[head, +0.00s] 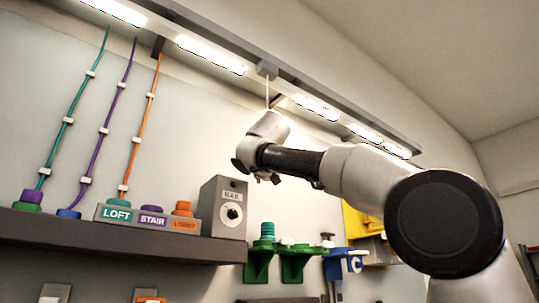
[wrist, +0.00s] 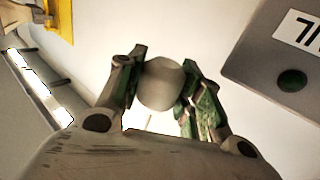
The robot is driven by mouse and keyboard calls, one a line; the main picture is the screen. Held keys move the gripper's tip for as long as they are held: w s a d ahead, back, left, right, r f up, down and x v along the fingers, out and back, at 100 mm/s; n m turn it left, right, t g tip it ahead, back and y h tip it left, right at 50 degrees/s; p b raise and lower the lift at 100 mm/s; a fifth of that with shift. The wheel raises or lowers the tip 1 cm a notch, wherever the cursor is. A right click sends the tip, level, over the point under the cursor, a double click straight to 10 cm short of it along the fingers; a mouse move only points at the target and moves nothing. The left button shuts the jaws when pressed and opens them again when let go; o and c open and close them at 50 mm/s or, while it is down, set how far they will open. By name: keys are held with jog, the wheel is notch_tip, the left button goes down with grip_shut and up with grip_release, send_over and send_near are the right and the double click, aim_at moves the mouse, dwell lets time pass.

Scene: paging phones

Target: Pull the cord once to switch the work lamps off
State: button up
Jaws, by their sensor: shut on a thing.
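The cord (head: 267,92) hangs from a small grey box (head: 267,69) under the lamp rail in the head view. Its lower part is hidden behind my wrist. In the wrist view my gripper (wrist: 161,88) is shut on the cord's pale rounded pull knob (wrist: 160,82), with a dark green-edged finger on each side. My gripper's fingers cannot be made out in the head view. The work lamps (head: 211,55) along the rail glow bright white; lit strips also show in the wrist view (wrist: 27,70).
A dark shelf (head: 110,236) carries the LOFT, STAIR and LOBBY button block (head: 150,221) and a grey box with a dial (head: 222,205). Green brackets (head: 262,260) and a blue one (head: 342,263) are on the wall below my arm. Coloured cables (head: 70,120) run up the wall.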

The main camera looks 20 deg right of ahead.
jog(key=shift+f, duration=2.25)
jog(key=shift+f, duration=0.1)
jog(key=shift+r, duration=2.4)
jog(key=o, duration=1)
